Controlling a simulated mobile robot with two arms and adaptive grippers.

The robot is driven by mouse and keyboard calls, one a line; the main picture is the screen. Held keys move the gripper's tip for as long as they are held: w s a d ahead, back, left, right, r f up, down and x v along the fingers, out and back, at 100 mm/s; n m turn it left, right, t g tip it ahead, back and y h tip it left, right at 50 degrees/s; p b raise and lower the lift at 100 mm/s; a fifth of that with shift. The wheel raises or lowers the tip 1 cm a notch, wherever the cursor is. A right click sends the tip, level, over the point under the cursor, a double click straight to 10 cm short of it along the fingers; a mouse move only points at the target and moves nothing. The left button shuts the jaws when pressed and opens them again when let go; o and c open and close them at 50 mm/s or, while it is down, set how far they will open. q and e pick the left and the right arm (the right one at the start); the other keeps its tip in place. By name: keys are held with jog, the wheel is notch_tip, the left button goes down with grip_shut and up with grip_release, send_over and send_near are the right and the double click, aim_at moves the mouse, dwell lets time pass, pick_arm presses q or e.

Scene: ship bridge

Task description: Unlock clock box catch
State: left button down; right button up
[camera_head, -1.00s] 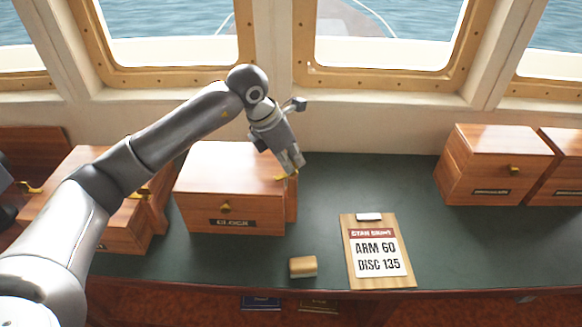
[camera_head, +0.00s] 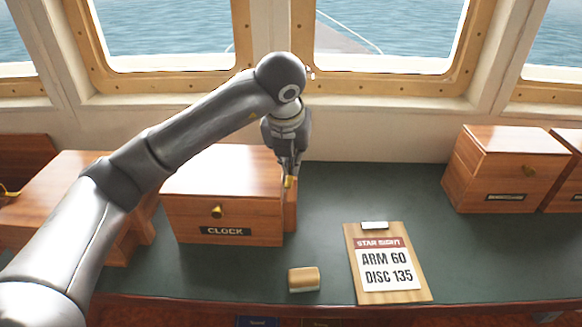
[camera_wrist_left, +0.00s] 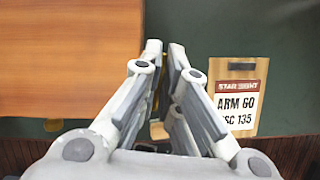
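The clock box (camera_head: 222,205) is a reddish wooden box with a brass knob and a CLOCK label on its front. Its lid is down. Its brass catch (camera_head: 290,182) is at the right side, partly hidden by my left gripper (camera_head: 288,178). The gripper points down with its fingertips at the catch. In the left wrist view the fingers (camera_wrist_left: 164,47) are close together with a narrow gap, beside the box's wooden top (camera_wrist_left: 70,55). Whether they grip the catch is not clear. My right gripper is not in view.
A clipboard (camera_head: 350,282) reading ARM 60, DISC 135 and a small wooden block (camera_head: 303,278) lie in front on the green desk. Another wooden box (camera_head: 72,185) stands close on the left. More boxes (camera_head: 490,185) stand at the right. The middle of the desk is clear.

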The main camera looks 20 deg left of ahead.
pick_arm(q)
jog(key=shift+n+y+b, duration=0.3)
jog(key=shift+n+b, duration=0.2)
jog(key=shift+n, duration=0.3)
jog(key=c, duration=1.7)
grip_release()
jog(key=shift+o, duration=0.2)
jog(key=shift+r, duration=0.15)
jog(key=v, duration=1.1)
jog(key=shift+r, duration=0.4)
jog(key=shift+d, duration=0.15)
